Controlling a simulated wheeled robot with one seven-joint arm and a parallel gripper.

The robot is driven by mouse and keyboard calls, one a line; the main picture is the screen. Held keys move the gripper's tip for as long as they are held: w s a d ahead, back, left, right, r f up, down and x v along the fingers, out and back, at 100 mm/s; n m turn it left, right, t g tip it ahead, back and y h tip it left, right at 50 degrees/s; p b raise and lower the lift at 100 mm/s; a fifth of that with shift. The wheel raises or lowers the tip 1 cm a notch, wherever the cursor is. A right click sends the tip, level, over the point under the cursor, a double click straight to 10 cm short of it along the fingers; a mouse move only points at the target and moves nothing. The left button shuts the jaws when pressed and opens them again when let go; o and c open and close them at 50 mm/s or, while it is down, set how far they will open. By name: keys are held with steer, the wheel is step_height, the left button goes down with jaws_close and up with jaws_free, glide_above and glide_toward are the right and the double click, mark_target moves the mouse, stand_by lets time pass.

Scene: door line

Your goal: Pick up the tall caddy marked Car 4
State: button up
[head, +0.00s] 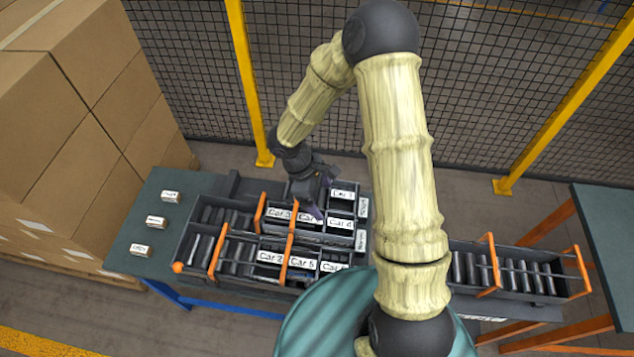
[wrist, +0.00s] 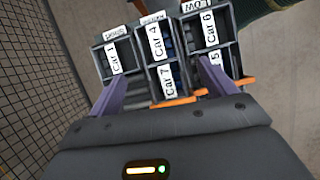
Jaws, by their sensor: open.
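The tall caddy marked Car 4 (head: 340,223) stands in a dark rack on the bench, in the far right part of the rack. In the wrist view its white label (wrist: 155,42) shows upright ahead of the fingertips, between Car 1 (wrist: 113,57) and Car 6 (wrist: 208,28). My gripper (head: 322,195) is open above the rack, left of and near Car 4. In the wrist view its purple fingers (wrist: 162,72) are spread with the Car 7 label (wrist: 168,82) between them. No caddy is gripped. The finger height above the caddies is unclear.
Car 3 (head: 279,213), Car 2 (head: 269,257) and Car 5 (head: 302,262) stand close by in the rack. Orange bars (head: 218,248) cross the rack. Three small labelled blocks (head: 155,222) lie on the left of the bench. A mesh fence (head: 310,100) stands behind.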

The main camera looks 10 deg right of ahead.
mark_target(337, 222)
steer(key=shift+w+a+f+n, duration=0.25)
steer(key=shift+w+a+n, duration=0.1)
steer(key=shift+a+n, duration=0.05)
steer(key=p+x, duration=0.4)
steer(key=x, duration=1.3)
steer(key=shift+w+d+f+p, duration=0.15)
steer(key=shift+p, duration=0.15)
